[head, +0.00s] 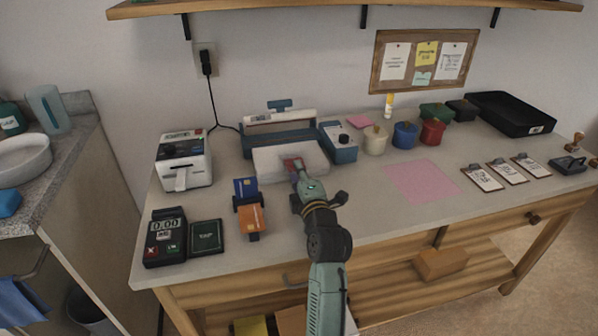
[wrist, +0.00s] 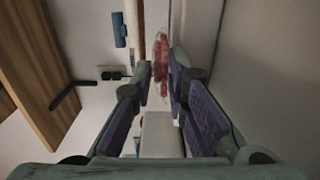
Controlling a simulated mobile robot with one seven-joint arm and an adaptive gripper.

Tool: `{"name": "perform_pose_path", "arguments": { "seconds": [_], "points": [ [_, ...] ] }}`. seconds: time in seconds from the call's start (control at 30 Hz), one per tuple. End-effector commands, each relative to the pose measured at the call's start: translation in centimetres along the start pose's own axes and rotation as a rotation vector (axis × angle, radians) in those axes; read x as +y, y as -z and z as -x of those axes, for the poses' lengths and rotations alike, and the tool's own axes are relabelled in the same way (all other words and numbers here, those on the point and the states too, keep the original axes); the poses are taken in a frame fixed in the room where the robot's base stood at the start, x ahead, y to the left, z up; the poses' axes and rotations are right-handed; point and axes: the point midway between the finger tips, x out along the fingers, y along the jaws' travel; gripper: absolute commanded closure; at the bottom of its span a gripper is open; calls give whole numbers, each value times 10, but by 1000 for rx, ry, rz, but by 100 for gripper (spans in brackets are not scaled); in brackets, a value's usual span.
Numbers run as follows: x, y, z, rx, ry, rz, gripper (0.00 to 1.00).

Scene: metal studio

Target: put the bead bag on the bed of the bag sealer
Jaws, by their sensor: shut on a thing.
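The bead bag, clear with red beads, is at my fingertips in the head view (head: 291,163) and between the two fingers in the wrist view (wrist: 162,72). My gripper (head: 297,172) is shut on it; the fingers also show in the wrist view (wrist: 163,82). The bag sealer (head: 280,122) is blue and white, with a pale flat bed (head: 265,169) at its front. The bag appears over the middle of the bed. I cannot tell whether it touches the bed. My gripper hides part of the bag and the bed's front edge.
A label printer (head: 184,158) stands left of the sealer. A blue control box (head: 339,143) and several lidded pots (head: 405,135) are to its right. A card holder (head: 250,215) stands in front, left of my arm. A pink sheet (head: 422,182) lies on clear bench at right.

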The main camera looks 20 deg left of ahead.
Motion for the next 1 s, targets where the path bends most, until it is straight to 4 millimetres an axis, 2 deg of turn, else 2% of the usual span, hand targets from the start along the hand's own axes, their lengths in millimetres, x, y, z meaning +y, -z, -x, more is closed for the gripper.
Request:
{"name": "perform_pose_path", "arguments": {
  "seconds": [0.1,0.5,0.53,0.6,0.8,1.0],
  "points": [
    [-8,0,0,1,-1,-1,100],
    [-13,0,0,0,-3,0,100],
    [-11,0,0,0,-2,0,84],
    [-11,0,0,0,-2,0,79],
    [-11,0,0,0,-2,0,66],
    [-11,0,0,0,-2,0,66]
  ]
}}
